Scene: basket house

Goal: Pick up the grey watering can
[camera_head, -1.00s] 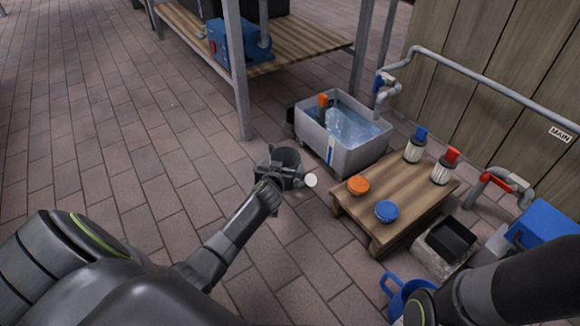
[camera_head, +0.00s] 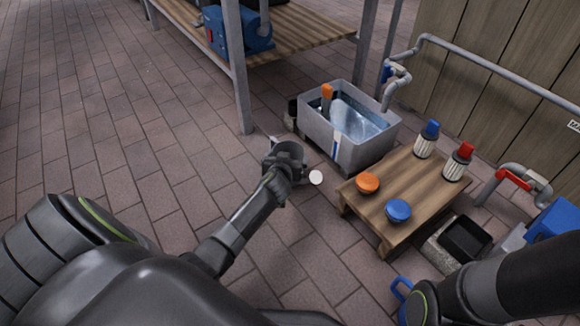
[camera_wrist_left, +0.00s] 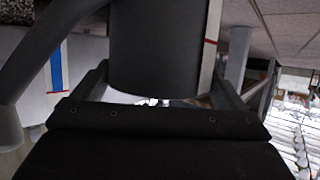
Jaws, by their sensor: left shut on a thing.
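The grey watering can (camera_head: 290,149) is in the middle of the head view, left of the water tank, with its dark open top facing up. A round white disc (camera_head: 316,177) shows just right of it. My left gripper (camera_head: 278,172) is shut on the can. In the left wrist view the can's dark grey body (camera_wrist_left: 165,45) is between the gripper's fingers, and a curved grey part arches at left. Whether the can's base touches the floor cannot be told.
A grey tank (camera_head: 345,145) of water stands right of the can. A low wooden table (camera_head: 420,195) holds an orange lid (camera_head: 368,182), a blue lid (camera_head: 398,211) and two capped filters. A shelf (camera_head: 300,38) stands behind. The brick floor at left is clear.

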